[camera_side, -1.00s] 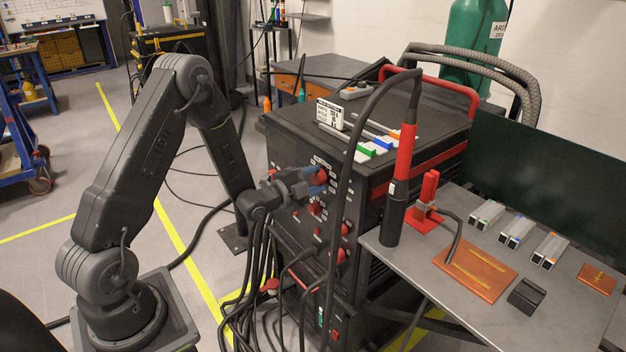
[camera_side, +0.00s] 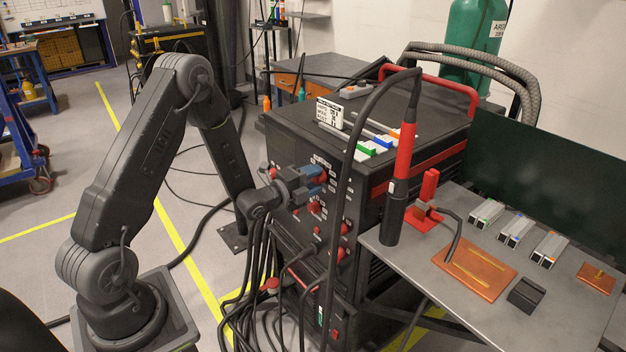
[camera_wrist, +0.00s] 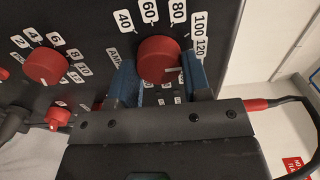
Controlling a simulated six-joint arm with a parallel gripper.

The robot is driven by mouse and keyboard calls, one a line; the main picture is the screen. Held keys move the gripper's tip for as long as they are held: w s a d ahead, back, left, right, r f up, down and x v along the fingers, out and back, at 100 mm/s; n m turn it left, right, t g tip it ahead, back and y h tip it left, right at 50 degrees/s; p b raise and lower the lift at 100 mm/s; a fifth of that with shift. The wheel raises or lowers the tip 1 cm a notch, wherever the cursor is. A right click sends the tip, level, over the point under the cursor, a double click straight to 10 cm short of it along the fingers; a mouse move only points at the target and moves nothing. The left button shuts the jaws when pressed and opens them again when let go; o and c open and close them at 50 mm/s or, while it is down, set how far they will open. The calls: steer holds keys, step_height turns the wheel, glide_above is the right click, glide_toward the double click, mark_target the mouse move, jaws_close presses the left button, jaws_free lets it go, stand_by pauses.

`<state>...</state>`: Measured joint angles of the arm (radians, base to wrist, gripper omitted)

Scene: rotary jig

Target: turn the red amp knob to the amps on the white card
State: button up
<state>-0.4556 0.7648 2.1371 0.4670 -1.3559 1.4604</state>
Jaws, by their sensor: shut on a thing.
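The red amp knob (camera_wrist: 157,55) sits on the black front panel between the two blue fingers of my gripper (camera_side: 310,178), which is shut on it. In the wrist view one finger is at its left side and one at its right. White labels from 40 to 120 curve above and right of it. A pale line on the knob points right, roughly towards the 120 side; its exact setting is unclear. The "AMP" label is partly hidden by the left finger. The white card (camera_side: 329,113) stands on top of the machine; its print is too small to read surely.
Another red knob (camera_wrist: 46,61) with its own number ring is left of the amp knob, and a smaller red knob (camera_wrist: 58,118) is below it. Cables hang below my wrist. A torch (camera_side: 403,165) and a metal side table (camera_side: 560,307) stand right of the machine.

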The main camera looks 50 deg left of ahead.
steer(key=o, duration=0.9)
steer(key=s, duration=1.3)
steer(key=shift+s, duration=0.4)
